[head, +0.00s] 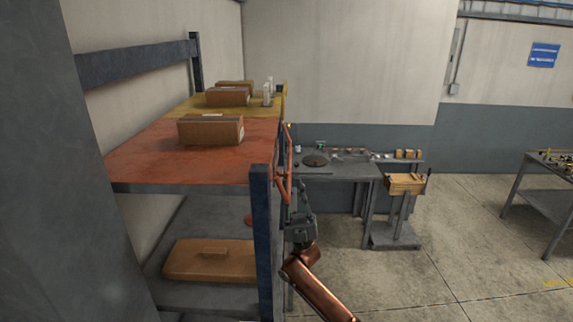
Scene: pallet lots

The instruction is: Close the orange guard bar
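The orange guard bar (288,163) is a thin orange bar at the right side of the shelf rack, just beyond the near dark blue upright. It shows narrow and nearly end-on, so its exact swing angle is hard to judge. My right gripper (300,187) points up and away just below and right of the bar's lower part. Whether it touches the bar, and whether its fingers are open, I cannot tell. My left gripper is not in view.
The rack's orange shelf (140,163) and yellow shelf hold brown boxes (211,130). A large box (210,260) lies on the lower shelf. The near upright (262,240) stands close left of my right arm. A grey workbench (335,172) stands behind; open floor (460,260) lies right.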

